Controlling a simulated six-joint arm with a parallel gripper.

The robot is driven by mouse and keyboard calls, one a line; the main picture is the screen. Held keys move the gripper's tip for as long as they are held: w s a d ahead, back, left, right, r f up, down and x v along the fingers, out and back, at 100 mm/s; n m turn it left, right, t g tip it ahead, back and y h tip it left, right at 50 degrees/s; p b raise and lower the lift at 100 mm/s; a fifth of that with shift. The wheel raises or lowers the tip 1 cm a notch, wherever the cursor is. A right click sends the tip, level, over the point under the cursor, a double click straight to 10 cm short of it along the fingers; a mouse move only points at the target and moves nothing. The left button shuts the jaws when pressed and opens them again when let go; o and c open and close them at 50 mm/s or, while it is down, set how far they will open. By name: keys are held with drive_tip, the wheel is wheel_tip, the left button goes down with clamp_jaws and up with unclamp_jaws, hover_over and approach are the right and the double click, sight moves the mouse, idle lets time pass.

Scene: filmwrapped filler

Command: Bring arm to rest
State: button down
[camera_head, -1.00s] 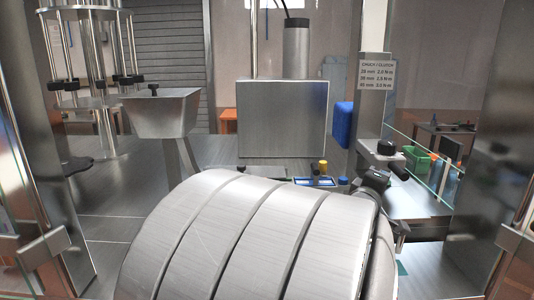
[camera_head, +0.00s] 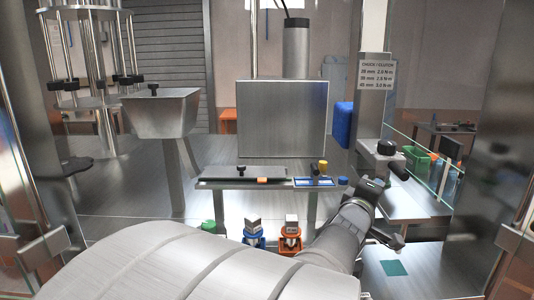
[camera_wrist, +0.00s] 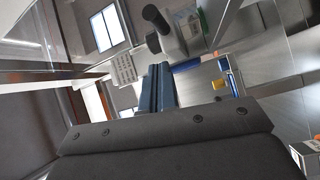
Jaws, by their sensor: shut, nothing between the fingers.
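My gripper (camera_wrist: 158,72) shows in the wrist view with its two dark blue fingers together and nothing between them. In the head view my arm runs from the bottom centre to the right, and its wrist end is in front of the signed metal post (camera_head: 371,125). The fingers cannot be made out clearly there. My gripper appears to be in free air, with no object held.
A narrow shelf (camera_head: 225,184) with a blue tray (camera_head: 314,182) and a yellow-capped item (camera_head: 323,167) stands ahead. A blue unit (camera_head: 254,232) and an orange unit (camera_head: 289,242) sit near my arm. A green patch (camera_head: 393,268) lies at lower right. A hopper (camera_head: 161,113) stands left.

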drive_tip(key=a+x, duration=0.1)
drive_tip(key=x, duration=0.4)
drive_tip(key=w+a+m+g+h, duration=0.1)
drive_tip(key=w+a, duration=1.8)
drive_tip(key=w, duration=0.2)
drive_tip(key=shift+w+r+m+g+h, duration=0.2)
drive_tip(key=shift+m+g+h, duration=0.1)
drive_tip(key=shift+g+h, duration=0.1)
